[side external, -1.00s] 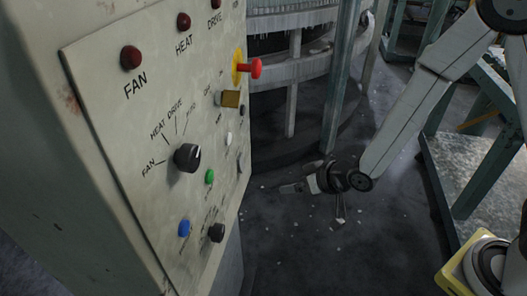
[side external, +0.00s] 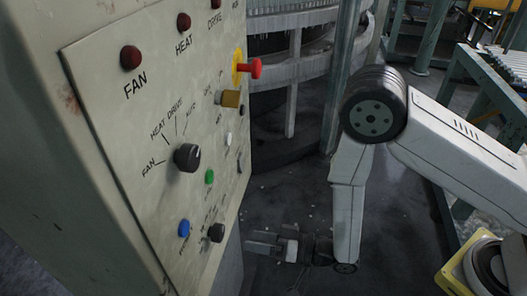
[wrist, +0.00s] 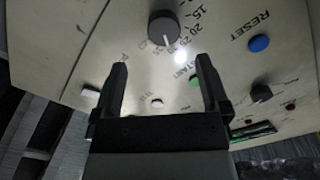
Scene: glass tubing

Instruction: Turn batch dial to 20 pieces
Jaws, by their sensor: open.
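The batch dial is a dark round knob on the cream control panel. It shows in the wrist view (wrist: 164,29), with 15 and 20 printed near it, and low on the panel in the side view (side external: 216,232). A light pointer mark is on the knob's near edge in the wrist view; its exact number cannot be read. My gripper (wrist: 162,75) is open and empty. The dial lies beyond the gap between its fingertips, apart from them. In the side view my gripper (side external: 262,244) is low, right of the panel edge, pointing toward the panel.
Near the dial are a blue RESET button (wrist: 259,43) and a green START button (wrist: 194,80). A mode selector knob (side external: 187,157) and a red stop button (side external: 255,68) are higher on the panel. Round machinery (side external: 290,65) stands behind.

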